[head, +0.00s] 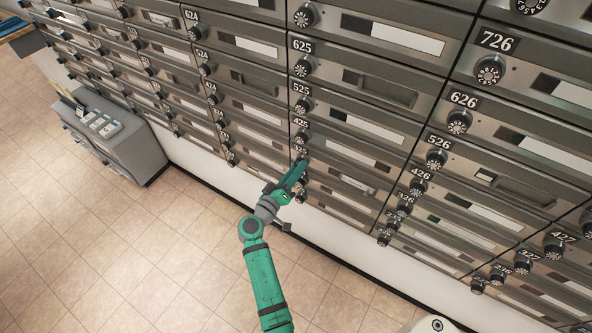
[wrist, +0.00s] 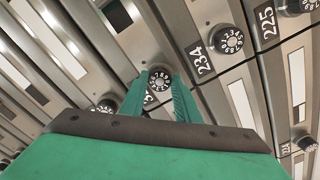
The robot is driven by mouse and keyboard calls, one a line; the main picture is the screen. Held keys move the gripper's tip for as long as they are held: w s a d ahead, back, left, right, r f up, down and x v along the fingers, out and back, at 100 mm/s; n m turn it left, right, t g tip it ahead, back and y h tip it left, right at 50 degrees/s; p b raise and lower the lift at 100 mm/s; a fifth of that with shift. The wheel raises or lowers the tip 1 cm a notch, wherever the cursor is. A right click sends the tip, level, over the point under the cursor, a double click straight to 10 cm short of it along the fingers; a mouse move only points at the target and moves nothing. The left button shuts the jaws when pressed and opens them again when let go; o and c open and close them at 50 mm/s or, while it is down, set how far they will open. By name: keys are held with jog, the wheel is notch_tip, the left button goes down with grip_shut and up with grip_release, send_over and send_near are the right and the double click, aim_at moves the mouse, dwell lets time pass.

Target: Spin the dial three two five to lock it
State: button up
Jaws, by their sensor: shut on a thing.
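The mailbox labelled 325 (head: 301,150) is in the middle of the head view, in the column under 625, 525 and 425. My green gripper (head: 301,166) reaches up to the front there and hides most of the dial by that label. In the wrist view, my gripper (wrist: 160,87) has its two green fingers on either side of a round black dial (wrist: 160,77) with white numbers, shut on it. The label beside this dial is mostly hidden behind a finger. I cannot read which number the dial is set to.
A grey cabinet (head: 115,135) stands against the wall at left. The tiled floor (head: 150,250) is clear.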

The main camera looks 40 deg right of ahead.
jog(key=shift+m, duration=3.8)
jog(key=shift+f, duration=0.1)
jog(key=o, duration=1)
jog(key=shift+o, duration=0.2)
jog(key=v, duration=1.1)
jog(key=shift+w, duration=0.1)
